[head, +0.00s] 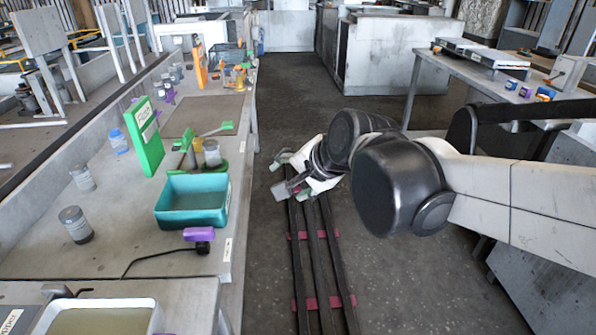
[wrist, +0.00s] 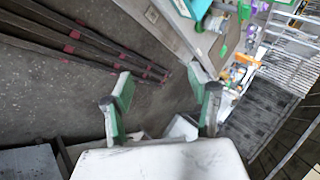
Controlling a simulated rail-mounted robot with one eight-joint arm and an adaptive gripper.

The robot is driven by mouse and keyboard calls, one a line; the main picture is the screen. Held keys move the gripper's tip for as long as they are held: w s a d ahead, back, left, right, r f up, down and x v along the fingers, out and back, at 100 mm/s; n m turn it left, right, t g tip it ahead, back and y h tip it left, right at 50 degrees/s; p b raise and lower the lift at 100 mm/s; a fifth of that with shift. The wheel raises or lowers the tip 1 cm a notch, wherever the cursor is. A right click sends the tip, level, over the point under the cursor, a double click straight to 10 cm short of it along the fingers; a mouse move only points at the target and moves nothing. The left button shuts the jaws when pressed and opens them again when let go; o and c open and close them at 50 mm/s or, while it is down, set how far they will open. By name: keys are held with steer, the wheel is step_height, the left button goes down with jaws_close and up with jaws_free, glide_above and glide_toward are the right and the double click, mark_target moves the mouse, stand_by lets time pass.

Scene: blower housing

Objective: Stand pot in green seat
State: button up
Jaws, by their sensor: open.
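A green piece (head: 222,174), which may be the green seat, lies on the left bench behind the teal bin. A small grey pot (head: 211,154) stands at it; I cannot tell whether it sits in it or behind it. Other grey pots with dark lids stand on the bench at the near left (head: 75,225) and further back (head: 82,178). I cannot tell which pot is meant. My gripper (head: 281,174) is over the aisle, right of the bench edge. In the wrist view my gripper (wrist: 162,105) has its green-padded fingers wide apart with nothing between them.
A teal bin (head: 192,199) stands near the bench edge, with a green sign (head: 146,137) behind it. A purple-topped item (head: 199,235) with a black cable lies in front. Dark bars (head: 313,255) with red bands lie on the aisle floor. A second table (head: 465,68) stands right.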

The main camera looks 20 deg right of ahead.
steer(key=s+d+f+n+h, duration=0.1)
steer(key=s+d+f+n, duration=0.1)
steer(key=s+n, duration=0.3)
steer(key=s+d+f+n+g+h, duration=0.1)
steer(key=s+d+f+n+h, duration=0.1)
steer(key=s+d+n, duration=0.3)
steer(key=s, duration=0.4)
steer(key=shift+s, duration=0.2)
step_height(320, 180, up, 6)
steer(key=p, duration=0.6)
stand_by(0.3)
